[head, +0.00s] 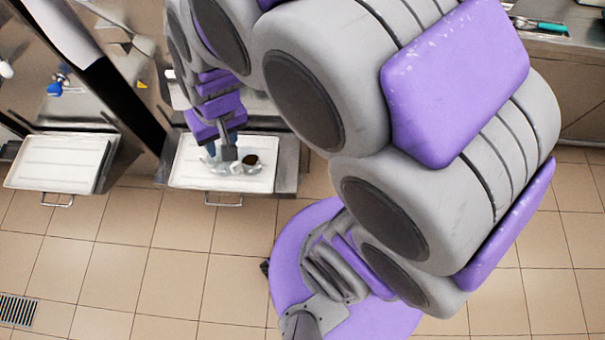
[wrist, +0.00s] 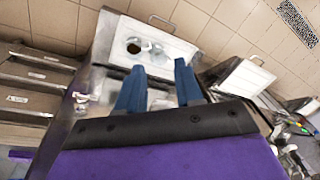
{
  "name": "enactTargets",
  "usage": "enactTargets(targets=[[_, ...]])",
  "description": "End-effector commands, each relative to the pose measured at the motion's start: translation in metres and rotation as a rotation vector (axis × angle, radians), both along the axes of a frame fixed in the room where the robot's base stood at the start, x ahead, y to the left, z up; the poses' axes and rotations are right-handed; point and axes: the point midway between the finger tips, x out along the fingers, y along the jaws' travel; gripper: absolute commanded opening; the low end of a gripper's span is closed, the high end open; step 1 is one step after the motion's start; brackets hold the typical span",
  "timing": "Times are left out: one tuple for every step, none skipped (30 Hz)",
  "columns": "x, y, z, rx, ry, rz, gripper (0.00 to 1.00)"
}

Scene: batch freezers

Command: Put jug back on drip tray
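A jug with a dark round opening (head: 250,160) stands on the white drip tray (head: 185,180) under the freezer, left of centre in the head view. In the wrist view the dark opening (wrist: 134,46) and pale, shiny parts beside it (wrist: 153,47) show on the tray (wrist: 180,50), beyond my fingertips. My gripper (wrist: 159,65) has two blue fingers spread apart with a clear gap, and nothing visible is clamped between them. In the head view my gripper (head: 228,150) hangs over the tray and hides part of the jug.
A second white tray (head: 60,165) sits to the left under another machine; it is empty. A steel counter with utensils (head: 540,24) is at the upper right. Tiled floor (head: 110,260) is open in front of the machines, with a drain grate (head: 18,309) at lower left.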

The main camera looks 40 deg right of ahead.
Motion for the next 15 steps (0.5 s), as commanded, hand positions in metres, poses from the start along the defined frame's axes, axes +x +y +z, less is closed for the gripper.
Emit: enactTargets(targets=[[-0.02, -0.011, 0.008, -0.013, 0.02, 0.007, 0.36], [-0.034, -0.018, 0.012, -0.024, 0.04, 0.013, 0.36], [-0.05, -0.027, 0.016, -0.036, 0.063, 0.02, 0.36], [-0.064, -0.033, 0.02, -0.047, 0.082, 0.025, 0.36], [-0.076, -0.039, 0.022, -0.058, 0.098, 0.029, 0.36], [-0.092, -0.047, 0.025, -0.071, 0.124, 0.034, 0.36], [-0.104, -0.052, 0.028, -0.082, 0.139, 0.036, 0.36], [-0.115, -0.057, 0.029, -0.091, 0.156, 0.039, 0.36], [-0.129, -0.063, 0.031, -0.104, 0.18, 0.041, 0.36], [-0.138, -0.067, 0.032, -0.112, 0.192, 0.042, 0.36], [-0.146, -0.07, 0.033, -0.119, 0.202, 0.042, 0.36], [-0.155, -0.074, 0.034, -0.129, 0.217, 0.045, 0.36], [-0.161, -0.076, 0.035, -0.133, 0.229, 0.045, 0.36], [-0.165, -0.078, 0.036, -0.137, 0.236, 0.045, 0.36], [-0.17, -0.08, 0.036, -0.142, 0.242, 0.046, 0.36]])
